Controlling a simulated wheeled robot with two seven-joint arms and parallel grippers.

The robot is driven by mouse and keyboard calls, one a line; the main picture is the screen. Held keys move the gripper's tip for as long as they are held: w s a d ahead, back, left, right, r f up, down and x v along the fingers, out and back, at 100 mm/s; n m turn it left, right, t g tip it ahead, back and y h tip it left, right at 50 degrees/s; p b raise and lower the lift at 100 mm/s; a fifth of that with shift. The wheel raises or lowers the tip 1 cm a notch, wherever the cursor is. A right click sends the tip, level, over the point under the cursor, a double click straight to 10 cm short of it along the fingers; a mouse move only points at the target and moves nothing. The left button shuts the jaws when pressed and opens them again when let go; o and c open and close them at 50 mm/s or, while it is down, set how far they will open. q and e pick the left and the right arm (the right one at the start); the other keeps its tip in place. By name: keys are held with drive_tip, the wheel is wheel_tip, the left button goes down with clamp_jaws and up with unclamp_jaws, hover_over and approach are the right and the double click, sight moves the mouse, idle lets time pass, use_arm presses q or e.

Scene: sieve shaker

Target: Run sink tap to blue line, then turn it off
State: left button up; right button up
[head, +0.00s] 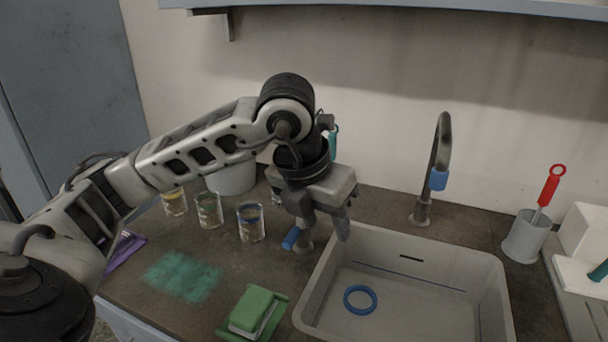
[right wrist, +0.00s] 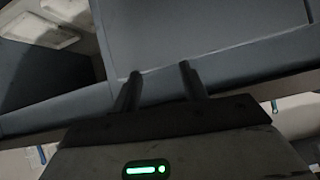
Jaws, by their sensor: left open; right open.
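The grey tap (head: 443,145) stands behind the sink, with a blue collar (head: 439,180) near its spout end. No water stream shows below it. A blue-handled lever (head: 291,238) is at the sink's back left corner. My left gripper (head: 322,228) is open, pointing down just above and right of this lever; I cannot tell whether they touch. The light grey sink (head: 325,290) looks empty of water, with a blue ring (head: 360,299) on its floor. A thin blue line (head: 480,322) marks its inner wall. My right gripper (right wrist: 158,88) is open and empty in the right wrist view.
A green-topped block (head: 256,311) and teal powder (head: 183,276) lie on the counter. A grey cup (head: 525,238) with a red-handled tool stands right of the sink.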

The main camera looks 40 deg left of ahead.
use_arm(q)
drive_tip(key=a+r+n+y, duration=0.2)
drive_tip(key=a+r+y, duration=0.15)
drive_tip(key=a, duration=0.35)
drive_tip(key=b, duration=0.3)
approach(294, 231)
drive_tip(key=x, duration=0.7)
drive_tip(key=shift+w+f, duration=0.1)
drive_tip(key=shift+f, duration=0.15)
drive_tip(key=shift+w+a+f, duration=0.15)
drive_tip(key=shift+w+f, duration=0.1)
drive_tip(key=shift+f, duration=0.35)
use_arm(e)
drive_tip(key=shift+w+a+f, duration=0.2)
drive_tip(key=shift+w+f, duration=0.3)
use_arm(q)
clamp_jaws()
